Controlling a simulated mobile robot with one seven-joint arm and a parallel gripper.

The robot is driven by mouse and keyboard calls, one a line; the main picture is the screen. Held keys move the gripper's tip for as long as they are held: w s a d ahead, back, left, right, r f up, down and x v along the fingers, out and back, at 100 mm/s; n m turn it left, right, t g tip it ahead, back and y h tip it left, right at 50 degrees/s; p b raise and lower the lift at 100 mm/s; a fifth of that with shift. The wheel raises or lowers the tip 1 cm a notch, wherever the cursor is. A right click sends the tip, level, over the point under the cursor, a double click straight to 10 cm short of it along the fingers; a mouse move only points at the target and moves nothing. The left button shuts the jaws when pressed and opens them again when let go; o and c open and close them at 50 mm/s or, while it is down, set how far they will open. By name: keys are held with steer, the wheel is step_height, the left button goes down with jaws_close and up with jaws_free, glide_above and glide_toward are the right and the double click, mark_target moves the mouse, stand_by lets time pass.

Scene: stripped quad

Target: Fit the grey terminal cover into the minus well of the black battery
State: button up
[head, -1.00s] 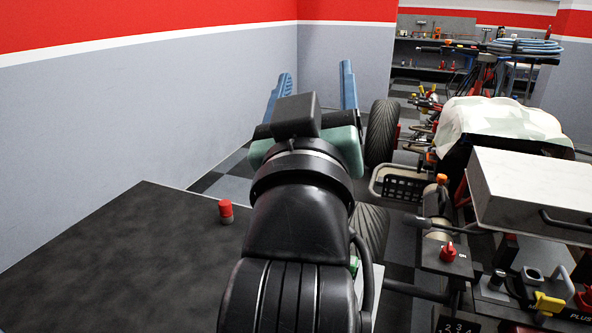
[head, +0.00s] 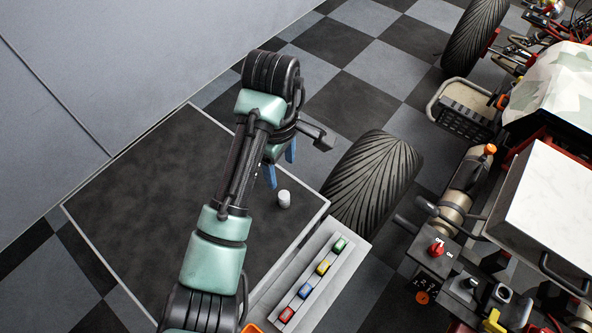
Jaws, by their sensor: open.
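A small pale grey cylinder, which looks like the terminal cover (head: 284,198), stands upright on the dark bench top near its right edge. My gripper (head: 281,172) is open, its blue fingers pointing down just above and behind the cover in the picture, apart from it as far as I can tell. Nothing shows between the fingers. A black unit with round fittings, seemingly the battery (head: 458,298), sits at the lower right, far from my gripper. I cannot make out which opening is the minus well.
The dark bench top (head: 130,200) is otherwise mostly bare, partly hidden by my arm. A strip with several coloured blocks (head: 314,278) lies at its right. A tyre (head: 375,185), a red switch (head: 436,248) and a white box (head: 555,205) stand between or beside bench and battery.

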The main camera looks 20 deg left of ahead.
mark_target(283, 194)
steer(key=f+b, duration=0.7)
steer(key=shift+s+a+f, duration=0.15)
steer(key=shift+s+f, duration=0.1)
steer(key=shift+f, duration=0.15)
steer(key=shift+w+f+b, duration=0.15)
steer(key=shift+f+b, duration=0.55)
steer(key=shift+f, duration=0.6)
steer(key=shift+w+f+b, duration=0.1)
steer(key=shift+f+b, duration=0.6)
steer(key=shift+f, duration=0.55)
jaws_close()
